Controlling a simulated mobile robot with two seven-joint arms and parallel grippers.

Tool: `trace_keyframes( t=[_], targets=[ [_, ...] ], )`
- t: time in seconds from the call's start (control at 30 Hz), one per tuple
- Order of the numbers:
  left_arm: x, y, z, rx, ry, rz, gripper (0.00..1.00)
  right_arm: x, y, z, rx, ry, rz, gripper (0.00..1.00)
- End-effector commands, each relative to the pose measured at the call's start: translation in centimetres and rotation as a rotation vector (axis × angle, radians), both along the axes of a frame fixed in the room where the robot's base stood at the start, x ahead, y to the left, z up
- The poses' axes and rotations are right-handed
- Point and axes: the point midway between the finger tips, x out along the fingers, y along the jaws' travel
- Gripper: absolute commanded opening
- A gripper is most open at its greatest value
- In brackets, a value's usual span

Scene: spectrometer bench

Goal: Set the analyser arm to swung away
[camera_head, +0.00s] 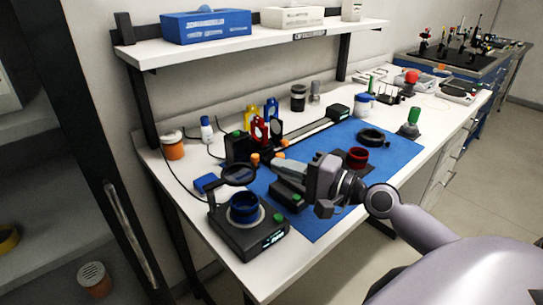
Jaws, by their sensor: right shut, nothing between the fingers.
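A black device (240,238) with a small lit display stands on the near left of the bench. A dark ring on an arm (238,174), which looks like the analyser arm, is held up on a post at the device's left. In the picture the ring sits above and slightly left of a blue round piece (245,208) on top of the device. My right gripper (282,163) reaches in from the right, shut and empty. Its fingers point left toward the ring, with a visible gap between them. My left gripper is not in view.
A blue mat (318,222) covers the bench middle. Coloured holders (260,130) and an orange-banded jar (173,146) stand further back. A shelf (250,45) hangs above.

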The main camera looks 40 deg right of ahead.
Motion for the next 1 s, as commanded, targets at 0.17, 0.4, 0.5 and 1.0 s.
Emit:
trace_keyframes(
  t=[0.17,0.4,0.5,1.0],
  targets=[
    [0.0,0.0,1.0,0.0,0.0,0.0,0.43,1.7,0.7,0.2,0.002,-0.001,-0.001,0.0],
    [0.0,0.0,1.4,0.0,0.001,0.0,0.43,2.7,1.2,0.0,0.0,0.0,-0.001,0.0],
    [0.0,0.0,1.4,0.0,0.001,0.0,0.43,2.8,1.3,0.0,0.0,0.0,0.0,0.0],
    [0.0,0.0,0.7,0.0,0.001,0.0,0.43,2.9,1.3,-0.2,-0.001,-0.002,0.011,0.0]
  ],
)
